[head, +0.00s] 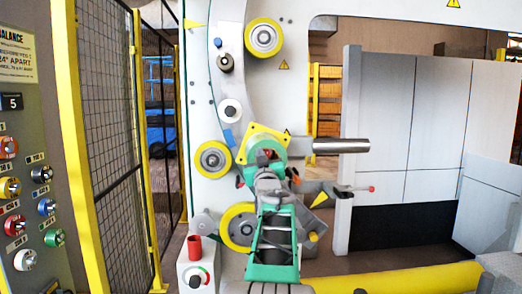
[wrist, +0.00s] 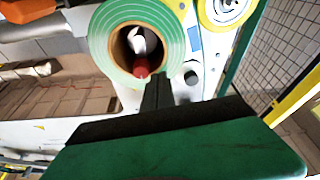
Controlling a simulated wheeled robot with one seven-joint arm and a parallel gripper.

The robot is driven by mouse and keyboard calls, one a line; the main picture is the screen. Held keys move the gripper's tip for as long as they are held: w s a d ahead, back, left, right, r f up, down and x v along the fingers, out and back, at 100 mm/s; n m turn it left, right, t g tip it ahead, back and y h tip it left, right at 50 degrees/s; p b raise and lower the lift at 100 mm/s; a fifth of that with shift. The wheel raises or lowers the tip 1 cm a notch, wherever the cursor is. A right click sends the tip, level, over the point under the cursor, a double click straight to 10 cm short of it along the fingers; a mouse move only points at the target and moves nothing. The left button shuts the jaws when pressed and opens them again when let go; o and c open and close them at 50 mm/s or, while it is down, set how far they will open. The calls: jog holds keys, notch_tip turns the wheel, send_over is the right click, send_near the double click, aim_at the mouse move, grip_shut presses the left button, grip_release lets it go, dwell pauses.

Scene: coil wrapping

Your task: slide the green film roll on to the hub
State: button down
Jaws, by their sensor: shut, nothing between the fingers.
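The green film roll (wrist: 103,38) shows in the wrist view as a thick green and white ring with a brown core. A white shiny part and a red part show inside the core; I cannot tell if the roll sits around them. In the head view a green round part (head: 266,147), probably the roll, shows in front of a yellow square plate (head: 248,140), partly behind my arm. My gripper (wrist: 157,82) is shut and empty, its black fingers overlapping the roll's lower edge in the wrist view. Whether they touch it is unclear. I cannot make out the hub for certain.
A bare silver cylinder (head: 340,146) juts right from the machine. A lever with a red tip (head: 371,189) is below it. Yellow rollers (head: 264,38) line the machine face. A mesh fence (head: 105,110) and control panel (head: 35,200) stand at the left.

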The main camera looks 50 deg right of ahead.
jog(key=shift+w+d, duration=0.15)
jog(key=shift+w+d+p, duration=0.3)
jog(key=shift+w+d, duration=0.45)
jog(key=shift+d, duration=0.1)
dwell(0.6)
jog(key=shift+r, duration=0.1)
jog(key=b+v, duration=0.5)
jog(key=v, duration=0.5)
jog(key=shift+s+a+r+b, duration=0.25)
jog(key=shift+a+b, duration=0.05)
jog(key=shift+b, duration=0.1)
